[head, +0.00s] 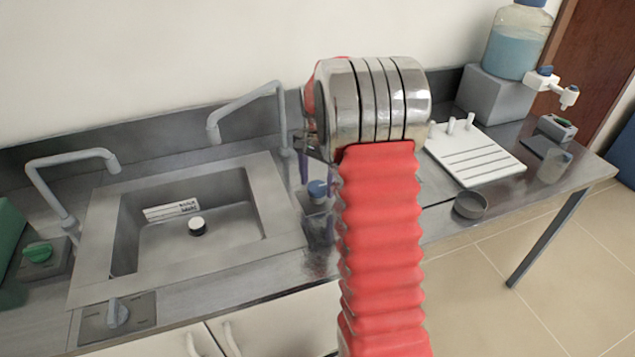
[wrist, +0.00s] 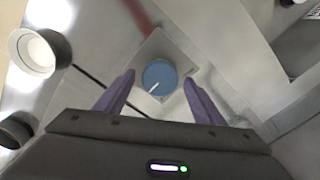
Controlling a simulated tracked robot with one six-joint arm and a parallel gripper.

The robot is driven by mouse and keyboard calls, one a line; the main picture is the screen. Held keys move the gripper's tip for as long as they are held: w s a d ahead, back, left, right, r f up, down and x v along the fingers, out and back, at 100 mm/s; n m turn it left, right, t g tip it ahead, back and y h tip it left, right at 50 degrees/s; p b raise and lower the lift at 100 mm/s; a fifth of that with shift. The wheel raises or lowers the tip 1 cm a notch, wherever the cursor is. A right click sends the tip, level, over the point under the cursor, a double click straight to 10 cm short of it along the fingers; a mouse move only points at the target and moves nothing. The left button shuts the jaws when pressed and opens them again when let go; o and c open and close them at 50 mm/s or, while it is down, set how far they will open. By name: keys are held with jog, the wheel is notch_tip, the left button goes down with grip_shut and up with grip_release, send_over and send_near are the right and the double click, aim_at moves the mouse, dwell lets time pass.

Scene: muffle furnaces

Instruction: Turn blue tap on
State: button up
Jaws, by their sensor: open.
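The blue tap knob (wrist: 160,77) is round with a white pointer mark and sits on a square grey plate on the steel counter. In the head view the blue knob (head: 317,189) shows just right of the sink, partly beside my arm. My gripper (wrist: 158,88) is open, with its two purple fingers on either side of the knob in the wrist view. I cannot tell whether they touch it. In the head view the gripper is mostly hidden behind my red arm. The pointer mark points down and left in the wrist view.
A sink (head: 190,240) with bent grey faucets lies to the left. A green knob (head: 38,252) and a grey knob (head: 117,312) sit around it. A round dark dish (head: 470,204), a white rack (head: 475,155) and a beaker (head: 554,166) stand to the right.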

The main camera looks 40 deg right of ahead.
jog(key=shift+f, duration=0.2)
jog(key=c, duration=1.1)
